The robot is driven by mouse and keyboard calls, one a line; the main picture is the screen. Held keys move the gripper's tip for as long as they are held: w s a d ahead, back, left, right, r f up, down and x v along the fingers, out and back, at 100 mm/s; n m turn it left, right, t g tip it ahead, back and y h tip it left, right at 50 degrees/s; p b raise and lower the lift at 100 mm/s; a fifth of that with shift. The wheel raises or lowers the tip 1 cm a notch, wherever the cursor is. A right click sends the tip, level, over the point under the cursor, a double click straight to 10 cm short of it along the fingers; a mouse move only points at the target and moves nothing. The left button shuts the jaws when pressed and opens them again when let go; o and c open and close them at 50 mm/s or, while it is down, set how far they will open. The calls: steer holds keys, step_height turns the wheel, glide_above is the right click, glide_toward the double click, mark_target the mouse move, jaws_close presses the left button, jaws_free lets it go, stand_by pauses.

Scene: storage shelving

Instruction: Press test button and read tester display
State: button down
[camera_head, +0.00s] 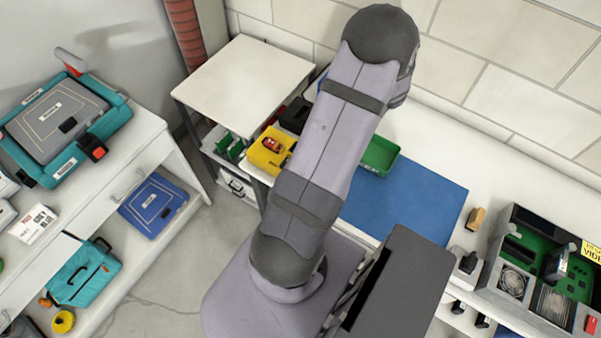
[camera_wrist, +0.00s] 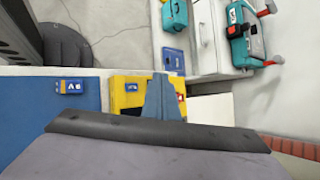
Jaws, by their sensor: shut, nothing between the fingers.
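In the wrist view, my gripper (camera_wrist: 162,99) is shut and empty, its fingers together in front of a yellow object (camera_wrist: 120,99). The fingers cover part of that object, and I cannot tell whether they touch it. The yellow object also shows in the head view (camera_head: 262,156), with a small red item in or on it. I cannot make out a tester, test button or readable display. A blue 9V battery (camera_wrist: 69,87) lies on the blue mat (camera_wrist: 30,115), left of the fingers in the wrist view. My arm hides my gripper in the head view.
A green bin (camera_head: 380,155) stands by the blue mat in the head view. An open case of electronics (camera_head: 545,262) is at the right. A teal case (camera_head: 48,178) with a grey lid is on the left shelf. Much of the blue mat (camera_head: 425,205) is clear.

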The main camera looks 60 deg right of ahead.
step_height(320, 180, down, 5)
steer(key=b, duration=0.4)
steer(key=shift+f, duration=0.2)
steer(key=shift+f+b, duration=0.8)
steer(key=shift+f, duration=0.3)
steer(key=shift+f, duration=0.15)
stand_by(0.8)
steer(key=shift+f, duration=0.3)
steer(key=shift+f+b, duration=0.35)
steer(key=shift+b, duration=0.05)
stand_by(0.7)
stand_by(0.4)
steer(key=shift+r+p, duration=0.75)
steer(key=shift+r, duration=0.05)
steer(key=shift+r, duration=0.1)
steer(key=shift+r+p, duration=2.1)
steer(key=shift+r, duration=0.3)
